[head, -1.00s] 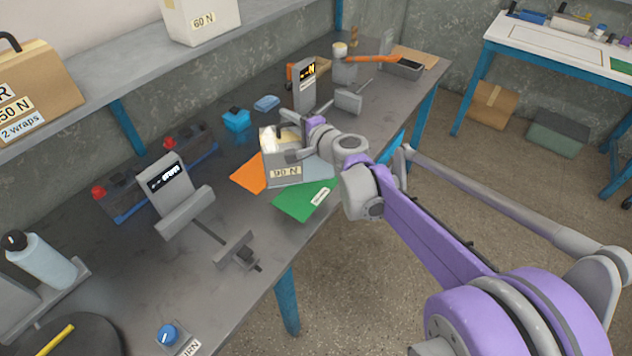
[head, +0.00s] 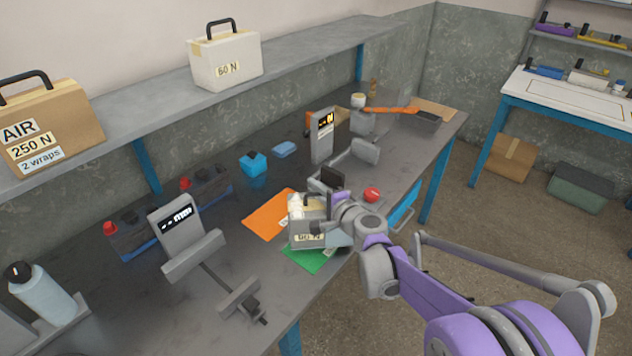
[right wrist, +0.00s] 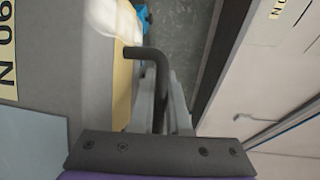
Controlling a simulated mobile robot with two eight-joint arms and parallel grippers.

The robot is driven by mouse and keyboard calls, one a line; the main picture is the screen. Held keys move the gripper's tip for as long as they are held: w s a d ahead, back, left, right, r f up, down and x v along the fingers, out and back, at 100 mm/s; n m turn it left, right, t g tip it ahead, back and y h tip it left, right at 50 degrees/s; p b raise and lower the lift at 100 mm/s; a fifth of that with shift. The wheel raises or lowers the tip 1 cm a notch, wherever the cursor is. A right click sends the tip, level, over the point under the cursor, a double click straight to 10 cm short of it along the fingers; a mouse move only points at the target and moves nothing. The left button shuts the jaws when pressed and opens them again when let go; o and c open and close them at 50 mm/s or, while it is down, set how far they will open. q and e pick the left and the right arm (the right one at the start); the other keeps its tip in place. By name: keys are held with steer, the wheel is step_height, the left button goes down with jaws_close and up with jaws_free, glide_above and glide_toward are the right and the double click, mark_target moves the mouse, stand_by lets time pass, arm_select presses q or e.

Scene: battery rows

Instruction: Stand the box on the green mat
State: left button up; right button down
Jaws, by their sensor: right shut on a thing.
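The grey box labelled 90 N (head: 305,240) shows in the head view, roughly upright and over the back part of the green mat (head: 301,259). I cannot tell whether its base touches the mat. My right gripper (head: 328,207) is at the top of the box, shut on its dark handle. In the right wrist view the handle (right wrist: 161,75) runs down between the fingers (right wrist: 172,112), and the grey side of the box (right wrist: 60,75) fills the left. The box hides much of the green mat. My left gripper is not in view.
A grey clamp device (head: 180,230) stands at the left. The bench's front edge is close.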

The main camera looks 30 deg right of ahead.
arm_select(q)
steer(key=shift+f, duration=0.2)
arm_select(e)
steer(key=shift+f, duration=0.95)
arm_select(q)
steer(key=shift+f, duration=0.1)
arm_select(e)
steer(key=shift+f, duration=0.15)
steer(key=c, duration=0.9)
jaws_free()
